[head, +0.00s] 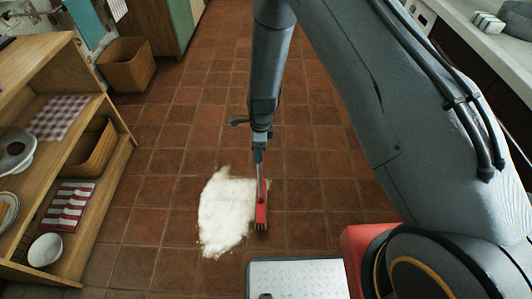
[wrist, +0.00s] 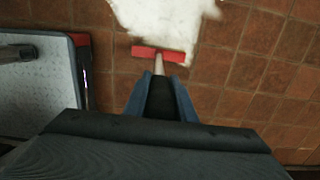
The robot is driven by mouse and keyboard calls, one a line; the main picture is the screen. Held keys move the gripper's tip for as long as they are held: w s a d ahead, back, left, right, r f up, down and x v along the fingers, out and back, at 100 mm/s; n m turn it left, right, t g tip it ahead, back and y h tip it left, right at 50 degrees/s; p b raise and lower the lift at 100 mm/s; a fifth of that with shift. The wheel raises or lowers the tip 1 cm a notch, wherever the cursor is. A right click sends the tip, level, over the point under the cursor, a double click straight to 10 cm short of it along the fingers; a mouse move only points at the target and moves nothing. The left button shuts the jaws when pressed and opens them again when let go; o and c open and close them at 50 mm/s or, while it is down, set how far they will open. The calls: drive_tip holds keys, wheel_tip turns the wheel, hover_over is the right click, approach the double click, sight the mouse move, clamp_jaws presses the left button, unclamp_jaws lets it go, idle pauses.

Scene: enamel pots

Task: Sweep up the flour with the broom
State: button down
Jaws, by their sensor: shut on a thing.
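The white flour (head: 222,210) lies in a patch on the brown tiled floor, and it also shows at the top of the wrist view (wrist: 160,22). The broom (head: 262,212) has a red head with pale bristles and stands at the right edge of the flour, its bristles at the floor. In the wrist view the red broom head (wrist: 158,54) is at the near edge of the flour. My gripper (head: 259,150) is above the broom and shut on its handle.
Wooden shelves (head: 118,165) with bowls, cloths and a basket stand at the left. A wicker basket (head: 127,66) sits on the floor farther back. A white counter (head: 470,30) runs along the right. The tiled floor behind the flour is clear.

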drive_tip(key=a+b, duration=1)
drive_tip(key=a, duration=2.4)
drive_tip(key=d+p, duration=1.6)
drive_tip(key=d, duration=2.2)
drive_tip(key=shift+s+a+r+p, duration=0.1)
drive_tip(key=shift+r+p, duration=0.45)
drive_tip(key=shift+r, duration=0.45)
drive_tip(key=shift+s+a+r+p, duration=0.1)
drive_tip(key=shift+r+p, duration=0.45)
drive_tip(key=shift+r, duration=0.45)
